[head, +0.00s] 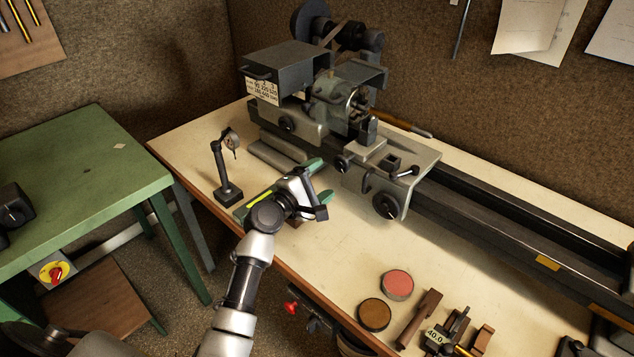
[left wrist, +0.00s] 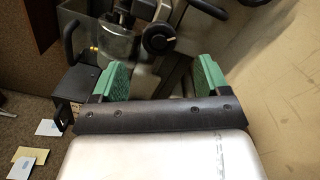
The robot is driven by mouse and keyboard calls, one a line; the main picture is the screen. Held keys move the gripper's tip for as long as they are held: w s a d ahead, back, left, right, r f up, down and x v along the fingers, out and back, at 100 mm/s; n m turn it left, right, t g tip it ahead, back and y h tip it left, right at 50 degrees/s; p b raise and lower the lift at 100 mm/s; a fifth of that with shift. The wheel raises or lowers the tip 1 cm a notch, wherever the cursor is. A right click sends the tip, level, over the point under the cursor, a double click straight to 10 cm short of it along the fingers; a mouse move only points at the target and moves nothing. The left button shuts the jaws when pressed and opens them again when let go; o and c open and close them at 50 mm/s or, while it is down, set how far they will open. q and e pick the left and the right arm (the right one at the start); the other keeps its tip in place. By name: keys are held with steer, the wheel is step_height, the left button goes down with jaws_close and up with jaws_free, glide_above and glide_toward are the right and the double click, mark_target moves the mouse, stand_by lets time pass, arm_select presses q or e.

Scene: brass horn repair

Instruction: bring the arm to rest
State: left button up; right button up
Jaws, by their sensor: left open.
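My left arm reaches in from the bottom of the head view over the cream workbench (head: 350,262). My left gripper (head: 321,181) is open, with its two green fingers apart and pointing toward the lathe (head: 290,80). It is in front of the lathe's headstock and carriage. In the left wrist view the green fingers (left wrist: 162,78) stand wide apart with nothing gripped between them. Lathe parts, including a round black knob (left wrist: 158,40), show beyond them. I cannot tell the exact height of the gripper above the bench. My right gripper is in neither view.
A dial indicator on a stand (head: 228,192) is left of my gripper. A red-topped tin (head: 397,285), a brown-topped tin (head: 374,314) and a brown block (head: 419,318) lie at the front right. A green table (head: 85,165) stands left. The bench middle is bare.

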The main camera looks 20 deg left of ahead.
arm_select(q)
steer(key=shift+s+a, duration=0.15)
steer(key=shift+s, duration=0.25)
